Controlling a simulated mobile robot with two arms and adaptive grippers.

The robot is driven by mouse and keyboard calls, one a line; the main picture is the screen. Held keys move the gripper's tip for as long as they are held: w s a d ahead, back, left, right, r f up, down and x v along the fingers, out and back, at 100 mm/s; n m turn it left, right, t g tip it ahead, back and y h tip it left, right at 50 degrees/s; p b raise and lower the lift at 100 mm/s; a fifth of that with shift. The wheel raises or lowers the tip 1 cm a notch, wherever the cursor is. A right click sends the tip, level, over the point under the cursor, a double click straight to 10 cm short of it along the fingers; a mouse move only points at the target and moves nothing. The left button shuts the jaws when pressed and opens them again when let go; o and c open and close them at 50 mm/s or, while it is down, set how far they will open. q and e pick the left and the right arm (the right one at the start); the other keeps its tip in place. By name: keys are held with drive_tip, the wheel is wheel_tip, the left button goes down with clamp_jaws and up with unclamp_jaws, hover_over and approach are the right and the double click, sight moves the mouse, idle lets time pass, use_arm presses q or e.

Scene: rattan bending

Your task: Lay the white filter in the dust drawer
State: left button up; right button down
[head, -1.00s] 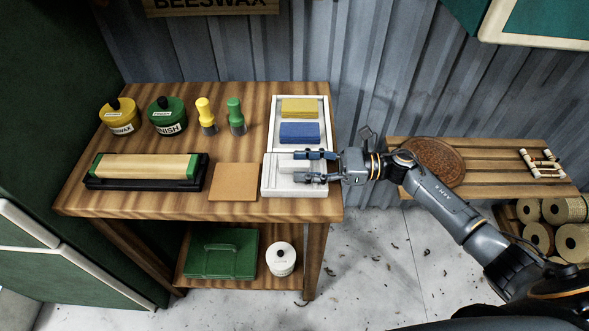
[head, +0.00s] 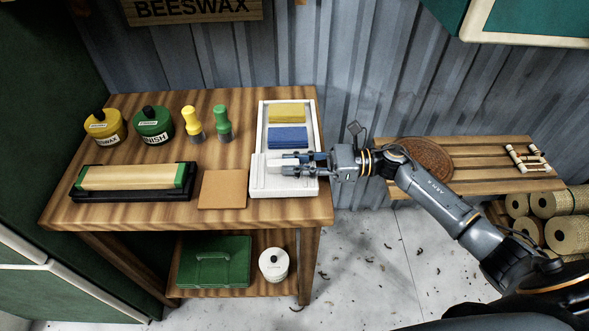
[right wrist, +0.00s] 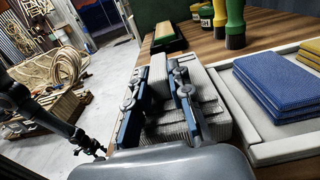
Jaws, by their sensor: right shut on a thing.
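A white tray (head: 262,118) stands at the right end of the wooden table, with a yellow pad (head: 286,113) and a blue pad (head: 287,135) in its back part. The blue pad also shows in the right wrist view (right wrist: 270,88). I cannot make out a dust drawer.
Left of the tray are a tan square sheet (head: 223,189), a long block on a black base (head: 131,204), two lidded jars (head: 153,124) and two brushes (head: 222,125). A slatted bench (head: 490,155) stands to the right.

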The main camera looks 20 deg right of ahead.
drive_tip(key=s+a+r, duration=0.1)
drive_tip(key=r, duration=0.1)
drive_tip(key=s+a+r, duration=0.1)
drive_tip(key=r, duration=0.1)
drive_tip(key=s+a+r, duration=0.1)
drive_tip(key=s+r, duration=0.1)
drive_tip(key=r, duration=0.1)
drive_tip(key=shift+s+b, duration=0.1)
drive_tip(key=shift+b, duration=0.25)
drive_tip(key=s+a+r+b, duration=0.1)
drive_tip(key=s+a+r, duration=0.35)
drive_tip(key=s, duration=0.25)
drive_tip(key=s+d+f+m+t+h, duration=0.2)
drive_tip(key=d+f+m+t+h, duration=0.8)
drive_tip(key=h, duration=0.7)
drive_tip(key=m+t, duration=0.3)
drive_tip(key=m, duration=0.1)
drive_tip(key=shift+s+d+f+m, duration=0.2)
drive_tip(key=shift+s+d+m, duration=0.05)
drive_tip(key=shift+d+m, duration=0.15)
